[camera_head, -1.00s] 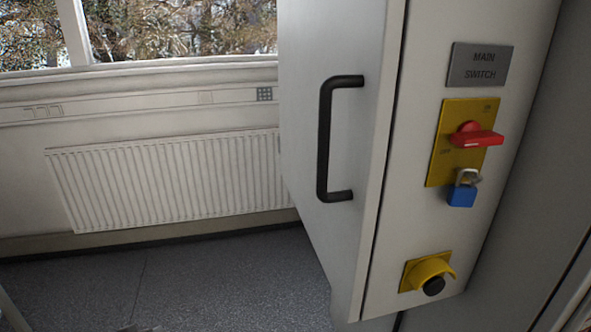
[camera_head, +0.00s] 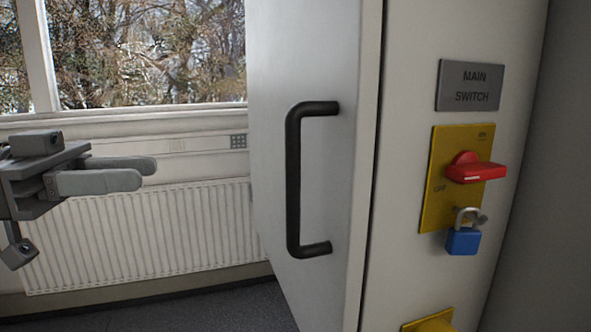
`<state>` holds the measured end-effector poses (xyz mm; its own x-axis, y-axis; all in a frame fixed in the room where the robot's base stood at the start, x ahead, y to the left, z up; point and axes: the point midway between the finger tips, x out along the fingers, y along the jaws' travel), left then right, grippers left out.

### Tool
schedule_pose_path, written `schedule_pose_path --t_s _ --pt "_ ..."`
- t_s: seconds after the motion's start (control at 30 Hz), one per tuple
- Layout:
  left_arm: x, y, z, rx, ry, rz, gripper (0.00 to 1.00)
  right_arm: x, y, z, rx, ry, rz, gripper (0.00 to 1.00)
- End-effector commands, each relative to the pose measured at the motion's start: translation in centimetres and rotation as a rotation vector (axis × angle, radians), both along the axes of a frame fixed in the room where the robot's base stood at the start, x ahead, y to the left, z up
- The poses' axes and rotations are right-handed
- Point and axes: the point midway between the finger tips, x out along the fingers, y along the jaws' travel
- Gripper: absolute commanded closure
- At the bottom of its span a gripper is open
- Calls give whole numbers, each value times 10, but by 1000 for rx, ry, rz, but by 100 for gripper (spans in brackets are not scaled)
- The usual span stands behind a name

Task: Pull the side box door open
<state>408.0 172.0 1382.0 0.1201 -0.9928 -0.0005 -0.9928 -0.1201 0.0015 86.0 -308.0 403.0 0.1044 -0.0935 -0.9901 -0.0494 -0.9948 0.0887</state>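The side box door (camera_head: 338,165) is a pale grey panel in the middle of the head view. It looks shut against the box. A black D-shaped handle (camera_head: 293,185) stands upright on it. My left gripper (camera_head: 149,173) is at the left, pointing right toward the handle and well apart from it. Its two grey fingers are apart with nothing between them. My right gripper is not in view.
The box's side face holds a MAIN SWITCH plate (camera_head: 470,85), a red switch (camera_head: 474,170) on a yellow plate and a blue padlock (camera_head: 463,240). A radiator (camera_head: 150,240) stands under the window. The space between gripper and handle looks free.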

Motion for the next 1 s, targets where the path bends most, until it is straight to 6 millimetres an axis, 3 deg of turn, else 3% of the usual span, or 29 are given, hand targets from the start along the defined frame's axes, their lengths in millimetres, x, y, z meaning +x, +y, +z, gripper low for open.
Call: schedule_pose_path --t_s 1.0 --pt "9 -90 3 -3 1 -8 68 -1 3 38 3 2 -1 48"
